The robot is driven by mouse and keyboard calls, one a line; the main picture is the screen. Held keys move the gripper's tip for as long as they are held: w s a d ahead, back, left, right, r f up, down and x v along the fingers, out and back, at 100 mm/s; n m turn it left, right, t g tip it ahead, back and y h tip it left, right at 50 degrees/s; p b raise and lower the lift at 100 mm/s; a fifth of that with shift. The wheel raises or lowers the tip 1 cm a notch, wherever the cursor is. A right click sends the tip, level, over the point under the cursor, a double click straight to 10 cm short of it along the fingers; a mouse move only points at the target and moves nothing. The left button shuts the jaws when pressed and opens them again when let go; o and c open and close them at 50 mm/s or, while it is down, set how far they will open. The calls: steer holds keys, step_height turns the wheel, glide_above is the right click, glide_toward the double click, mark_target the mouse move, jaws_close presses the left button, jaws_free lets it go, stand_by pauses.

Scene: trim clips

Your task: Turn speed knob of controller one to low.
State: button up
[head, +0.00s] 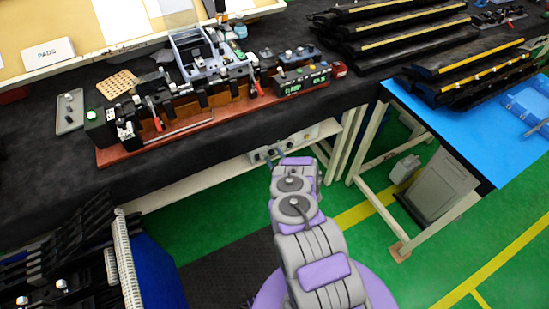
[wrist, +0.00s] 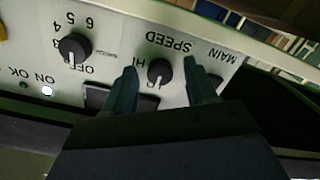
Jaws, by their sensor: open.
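A pale control panel (head: 309,134) is mounted under the front edge of the dark workbench. In the wrist view the panel (wrist: 120,28) appears upside down. A round black knob (wrist: 160,71) sits below the word SPEED, with HI printed to its left. A light mark shows at the knob's lower edge; its exact setting is hard to read. My gripper (wrist: 161,66) is open, with one dark finger on each side of this knob and visible gaps between. In the head view my gripper (head: 268,154) is at the panel, small and partly hidden by my arm.
A second black knob (wrist: 75,48) with numbers and OFF is to the left. A white round button or lamp (wrist: 47,91) is near ON OK. The bench (head: 210,150) overhangs the panel. A blue table (head: 440,125) stands right; green floor is open between.

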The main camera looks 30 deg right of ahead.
steer(key=shift+s, duration=0.1)
steer(key=s, duration=1.7)
steer(key=shift+d+r+p, duration=0.35)
steer(key=shift+r+p, duration=0.1)
